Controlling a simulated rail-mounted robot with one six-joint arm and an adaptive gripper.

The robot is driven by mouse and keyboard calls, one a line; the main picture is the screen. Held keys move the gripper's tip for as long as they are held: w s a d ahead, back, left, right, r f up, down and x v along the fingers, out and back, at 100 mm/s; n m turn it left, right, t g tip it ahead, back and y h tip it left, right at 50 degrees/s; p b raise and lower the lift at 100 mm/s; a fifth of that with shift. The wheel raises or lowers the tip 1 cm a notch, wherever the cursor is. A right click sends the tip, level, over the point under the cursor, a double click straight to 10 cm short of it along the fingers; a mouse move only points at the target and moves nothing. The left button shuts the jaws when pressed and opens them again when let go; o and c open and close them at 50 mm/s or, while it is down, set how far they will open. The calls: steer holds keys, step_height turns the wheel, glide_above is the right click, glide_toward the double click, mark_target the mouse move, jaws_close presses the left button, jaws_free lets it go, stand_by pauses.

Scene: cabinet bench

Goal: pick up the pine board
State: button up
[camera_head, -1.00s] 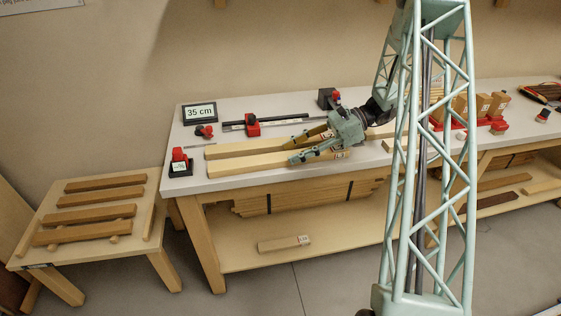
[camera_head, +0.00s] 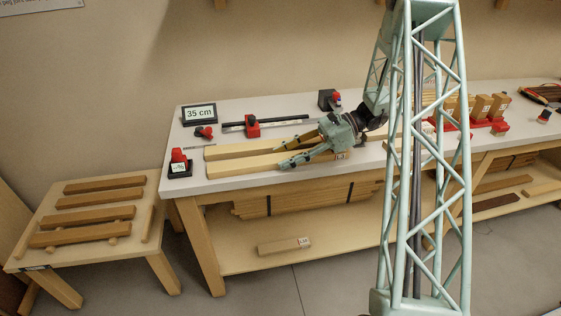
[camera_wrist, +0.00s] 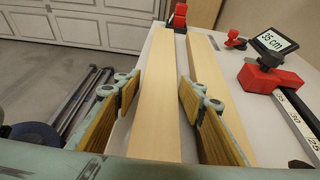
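Two long pale boards lie side by side on the bench. The front board (camera_head: 245,166) also shows in the wrist view (camera_wrist: 158,120), and the rear board (camera_head: 240,151) lies to its right there (camera_wrist: 208,75). I cannot tell by look alone which is the pine board. My gripper (camera_head: 289,153) is low over the boards' right part. In the wrist view, my gripper (camera_wrist: 158,90) is open, with one finger on each side of the front board. A gap shows left of that board; the right finger is close to its edge, contact unclear.
A red-and-black stop block (camera_head: 179,163) stands by the boards' left end. Behind lie a ruler with a red clamp (camera_head: 252,126) and a "35 cm" display (camera_head: 199,114). A low table (camera_head: 75,250) with several brown bars stands left. Wooden blocks (camera_head: 482,106) stand right.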

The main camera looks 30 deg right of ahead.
mark_target(285, 157)
steer(key=c, duration=0.7)
steer(key=shift+c, duration=0.2)
steer(key=shift+r+p, duration=0.6)
steer(key=shift+r, duration=1.1)
steer(key=shift+s+r, duration=0.15)
steer(key=shift+s, duration=0.05)
steer(key=s+a+p, duration=0.1)
steer(key=s+a, duration=0.1)
steer(key=s, duration=0.5)
steer(key=s+a+r+p, duration=0.1)
steer(key=s+a, duration=0.1)
steer(key=s, duration=0.6)
steer(key=shift+a+r, duration=0.15)
steer(key=shift+a, duration=0.1)
steer(key=shift+d, duration=0.1)
